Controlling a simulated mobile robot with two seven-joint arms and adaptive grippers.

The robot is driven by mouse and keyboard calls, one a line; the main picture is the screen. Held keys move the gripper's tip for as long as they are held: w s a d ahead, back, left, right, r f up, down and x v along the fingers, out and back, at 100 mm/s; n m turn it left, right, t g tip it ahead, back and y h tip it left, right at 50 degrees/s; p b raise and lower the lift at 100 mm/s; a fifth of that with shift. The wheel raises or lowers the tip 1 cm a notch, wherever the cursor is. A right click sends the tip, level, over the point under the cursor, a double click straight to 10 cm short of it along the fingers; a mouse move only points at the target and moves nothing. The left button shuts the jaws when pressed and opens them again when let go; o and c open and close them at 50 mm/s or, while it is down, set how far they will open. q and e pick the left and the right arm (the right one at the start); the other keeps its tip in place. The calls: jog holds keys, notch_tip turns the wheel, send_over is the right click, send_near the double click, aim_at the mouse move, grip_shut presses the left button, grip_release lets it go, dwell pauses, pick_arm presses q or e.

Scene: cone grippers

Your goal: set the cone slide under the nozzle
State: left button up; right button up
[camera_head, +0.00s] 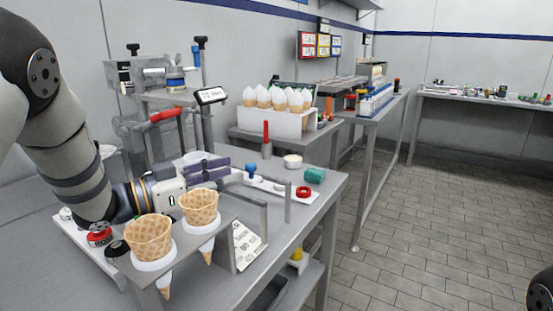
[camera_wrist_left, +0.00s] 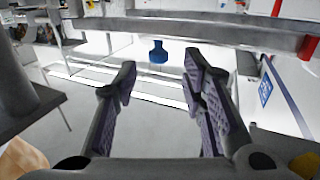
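My left gripper (camera_head: 222,170) reaches in from the left, low over the bench, its purple-padded fingers pointing right. In the left wrist view the fingers (camera_wrist_left: 158,80) stand apart with nothing between them. A blue knob (camera_head: 250,172) stands on a pale, flat slide-like piece (camera_head: 268,185) just beyond the fingertips. In the wrist view the knob (camera_wrist_left: 158,52) lies ahead of the gap, apart from both fingers. The dispensing machine (camera_head: 165,75) stands behind the gripper; I cannot make out its nozzle clearly. My right gripper is not in view.
Two waffle cones (camera_head: 150,238) (camera_head: 199,207) sit in a metal holder in front of the gripper. A metal bar frame (camera_head: 265,205) stands close by.

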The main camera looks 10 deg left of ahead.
aim_at(251, 164)
pick_arm(q)
jog(key=x, duration=0.5)
jog(key=shift+d+b, duration=0.3)
jog(key=shift+w+d+r, duration=0.1)
jog(key=shift+w+d, duration=0.05)
jog(key=shift+w, duration=0.1)
grip_shut()
